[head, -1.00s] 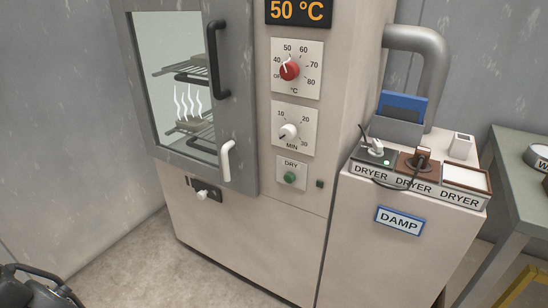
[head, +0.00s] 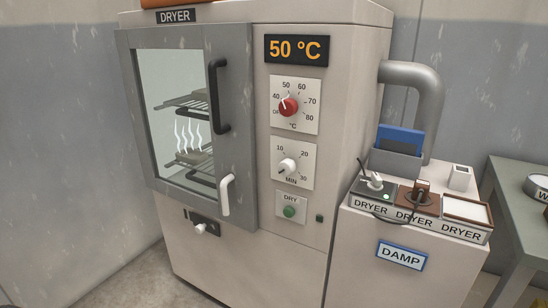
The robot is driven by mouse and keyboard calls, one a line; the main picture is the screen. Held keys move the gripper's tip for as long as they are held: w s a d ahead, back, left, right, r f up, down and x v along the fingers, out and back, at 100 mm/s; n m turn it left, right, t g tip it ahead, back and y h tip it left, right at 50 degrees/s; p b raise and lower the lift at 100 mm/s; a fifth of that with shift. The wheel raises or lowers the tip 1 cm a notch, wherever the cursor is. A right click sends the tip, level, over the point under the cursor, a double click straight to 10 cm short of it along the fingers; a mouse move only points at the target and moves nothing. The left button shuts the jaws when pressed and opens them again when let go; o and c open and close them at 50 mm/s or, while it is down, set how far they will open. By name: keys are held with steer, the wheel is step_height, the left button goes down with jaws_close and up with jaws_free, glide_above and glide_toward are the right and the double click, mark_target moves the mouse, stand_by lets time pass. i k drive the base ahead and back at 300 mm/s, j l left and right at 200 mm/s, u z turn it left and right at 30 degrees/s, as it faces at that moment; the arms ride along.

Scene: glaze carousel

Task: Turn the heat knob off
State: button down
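The heat knob (head: 288,107) is a round red knob with a white pointer, on a white dial plate (head: 310,125) marked OFF, 40 to 80 and °C. It is on the dryer's front, right of the door. Its pointer is up and to the left, around the 40 to 50 marks and not at OFF. The display (head: 296,50) above it reads 50 °C in orange. My gripper is not in view, and nothing touches the knob.
The dryer door (head: 235,110) is shut, with a black handle (head: 217,97) and a white lever (head: 225,194). Below the heat dial are a white MIN knob (head: 287,166) and a green DRY button (head: 289,211). A side cabinet (head: 350,270) with plugs stands at right. The space before the knob looks clear.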

mark_target(289, 107)
steer(key=k+l+u, duration=0.15)
steer(key=l+u, duration=0.2)
steer(key=k+l+u, duration=0.15)
steer(key=u, duration=0.25)
steer(key=l, duration=0.1)
